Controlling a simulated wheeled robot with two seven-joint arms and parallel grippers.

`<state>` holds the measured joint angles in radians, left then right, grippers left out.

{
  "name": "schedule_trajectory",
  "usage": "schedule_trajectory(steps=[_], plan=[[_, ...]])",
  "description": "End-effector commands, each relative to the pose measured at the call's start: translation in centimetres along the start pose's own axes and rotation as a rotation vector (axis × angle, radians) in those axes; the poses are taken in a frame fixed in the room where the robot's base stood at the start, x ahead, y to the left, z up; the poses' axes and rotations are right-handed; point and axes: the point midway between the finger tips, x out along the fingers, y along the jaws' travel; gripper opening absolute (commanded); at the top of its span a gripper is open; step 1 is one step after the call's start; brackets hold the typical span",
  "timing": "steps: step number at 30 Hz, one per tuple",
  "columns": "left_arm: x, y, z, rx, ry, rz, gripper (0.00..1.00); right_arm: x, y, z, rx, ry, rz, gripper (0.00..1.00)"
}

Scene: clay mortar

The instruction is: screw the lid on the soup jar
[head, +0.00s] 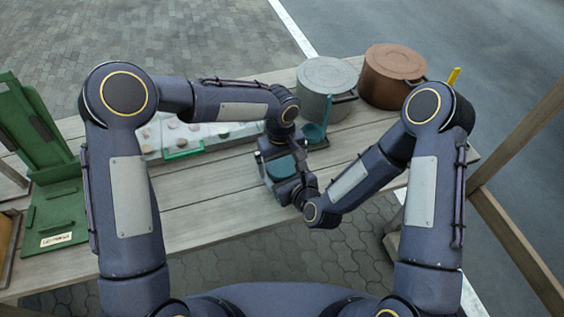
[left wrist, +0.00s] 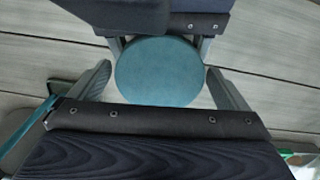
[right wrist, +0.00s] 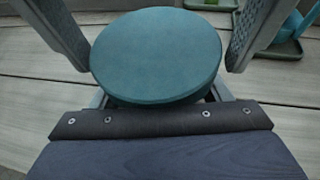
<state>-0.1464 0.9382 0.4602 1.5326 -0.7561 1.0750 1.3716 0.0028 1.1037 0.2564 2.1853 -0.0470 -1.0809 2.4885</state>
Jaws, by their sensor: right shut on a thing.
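A round, flat teal lid (head: 281,167) lies level between my two grippers, near the front edge of the wooden table. It fills the middle of the left wrist view (left wrist: 158,71) and the right wrist view (right wrist: 156,55). My left gripper (left wrist: 160,85) is open, its fingers on either side of the lid with clear gaps. My right gripper (right wrist: 160,97) comes from the opposite side and is shut, its fingers at or just under the lid's rim. The soup jar is hidden under the lid, so how the lid sits on it cannot be told.
A grey pot (head: 326,85) and a brown pot (head: 392,75) stand at the back right. A small teal vessel (head: 314,133) is close behind the grippers. A tray with several small pieces (head: 195,137) lies left of them. A green stand (head: 58,205) is at far left.

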Motion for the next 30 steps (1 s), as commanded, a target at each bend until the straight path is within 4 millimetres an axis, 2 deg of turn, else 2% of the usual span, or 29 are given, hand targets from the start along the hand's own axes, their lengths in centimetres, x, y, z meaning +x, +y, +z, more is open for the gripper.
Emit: schedule_trajectory(steps=[8, 19, 26, 28, 30], plan=[[-0.1, 0.0, 0.0, -0.001, 0.000, 0.000, 1.00, 0.0, 0.0, -0.2, 0.001, 0.005, -0.001, 0.07], [-4.2, 0.0, 0.0, -0.002, 0.001, 0.001, 1.00, 0.0, 0.0, -0.2, 0.001, 0.005, -0.001, 0.07], [-4.5, 0.0, 0.0, -0.001, -0.001, 0.000, 1.00, 0.0, 0.0, -0.2, 0.001, 0.005, 0.000, 0.07], [-4.5, 0.0, 0.0, -0.004, 0.000, 0.000, 0.97, 0.0, 0.0, -0.2, 0.001, 0.005, 0.000, 0.07], [-5.2, 0.1, -0.1, -0.050, 0.002, 0.000, 0.97, 0.0, 0.0, -0.2, 0.001, 0.005, 0.000, 0.07]])
